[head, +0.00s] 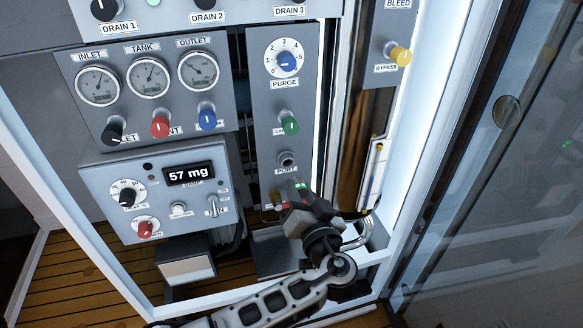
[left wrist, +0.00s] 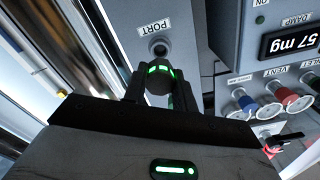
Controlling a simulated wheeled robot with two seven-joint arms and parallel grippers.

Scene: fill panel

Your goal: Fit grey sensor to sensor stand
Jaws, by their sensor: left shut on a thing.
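My left gripper (head: 300,192) is shut on a small dark grey cylinder with green lights, which I take as the grey sensor (left wrist: 160,76). In the left wrist view the sensor sits between the two fingertips. The gripper is in front of the lower part of the purge panel, just below the round socket labelled PORT (head: 287,160). The port also shows in the left wrist view (left wrist: 159,48), just beyond the sensor; I cannot tell whether they touch. I cannot identify the sensor stand for sure. My right gripper is not in view.
A gauge panel (head: 122,70) and a panel with a "57 mg" display (head: 188,173) stand left of the gripper, with knobs and switches sticking out. A grey box (head: 186,269) is below. A glass door (head: 490,170) stands open at the right.

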